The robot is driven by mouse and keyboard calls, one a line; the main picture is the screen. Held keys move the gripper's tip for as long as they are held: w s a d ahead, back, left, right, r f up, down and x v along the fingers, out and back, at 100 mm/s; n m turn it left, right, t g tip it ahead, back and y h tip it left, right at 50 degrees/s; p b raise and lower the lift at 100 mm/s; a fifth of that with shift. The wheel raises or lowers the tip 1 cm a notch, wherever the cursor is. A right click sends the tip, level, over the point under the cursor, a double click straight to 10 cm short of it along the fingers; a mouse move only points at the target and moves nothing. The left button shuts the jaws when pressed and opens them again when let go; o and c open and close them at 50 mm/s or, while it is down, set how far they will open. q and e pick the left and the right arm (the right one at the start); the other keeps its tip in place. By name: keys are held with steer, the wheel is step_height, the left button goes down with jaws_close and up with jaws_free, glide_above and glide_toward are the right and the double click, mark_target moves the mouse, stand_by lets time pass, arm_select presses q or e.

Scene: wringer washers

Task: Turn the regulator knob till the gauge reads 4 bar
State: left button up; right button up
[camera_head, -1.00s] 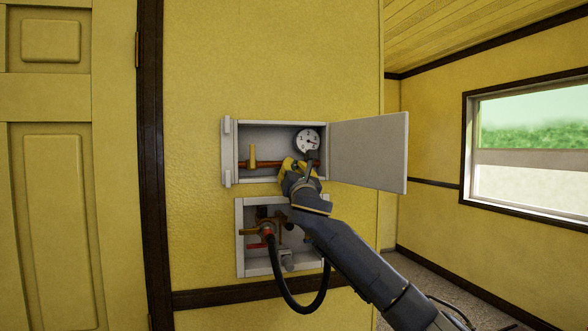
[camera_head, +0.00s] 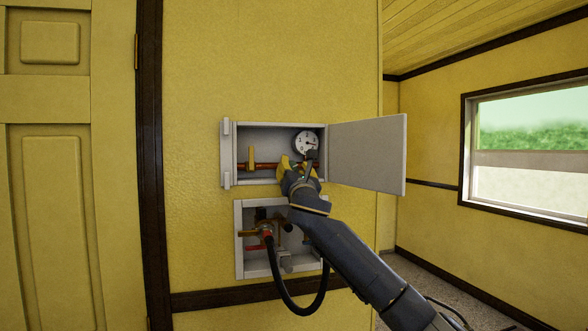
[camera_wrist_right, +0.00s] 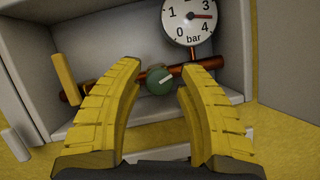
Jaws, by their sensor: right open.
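The round white gauge (camera_head: 306,144) sits in the upper open wall cabinet. In the right wrist view its dial (camera_wrist_right: 189,18) shows the needle pointing right, between 3 and 4 bar. The green regulator knob (camera_wrist_right: 159,80), with a pale pointer mark, sits on the copper pipe below and left of the gauge. My right gripper (camera_wrist_right: 161,70) is open, with its yellow fingers on either side of the knob and a gap at each side in the picture. In the head view the right gripper (camera_head: 298,168) hides the knob. My left gripper is not in view.
A yellow lever (camera_head: 252,157) stands on the copper pipe (camera_head: 268,166) at left. The cabinet door (camera_head: 368,153) stands open to the right. Below, a second box (camera_head: 240,250) holds taps and a black hose (camera_head: 298,309). A window (camera_head: 525,140) is at far right.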

steer(key=shift+s+f, duration=0.35)
steer(key=shift+s, duration=0.2)
steer(key=v, duration=1)
steer(key=shift+s, duration=0.4)
steer(key=shift+d, duration=0.1)
steer(key=shift+o, duration=1.2)
steer(key=shift+r, duration=0.1)
steer(key=shift+n+t, duration=0.6)
steer(key=shift+n, duration=0.1)
steer(key=s+r, duration=0.1)
steer(key=r, duration=0.2)
steer(key=d+r, duration=0.1)
steer(key=r, duration=0.2)
steer(key=s+r, duration=0.1)
steer(key=r, duration=0.2)
steer(key=shift+s+d+r, duration=0.1)
steer(key=shift+s+d, duration=0.25)
steer(key=shift+d, duration=0.05)
step_height(320, 180, down, 5)
steer(key=s+n+g+y, duration=0.1)
steer(key=s+n+g, duration=0.15)
steer(key=g, duration=0.35)
steer(key=shift+n, duration=0.45)
steer(key=x, duration=1.8)
steer(key=shift+d, duration=0.25)
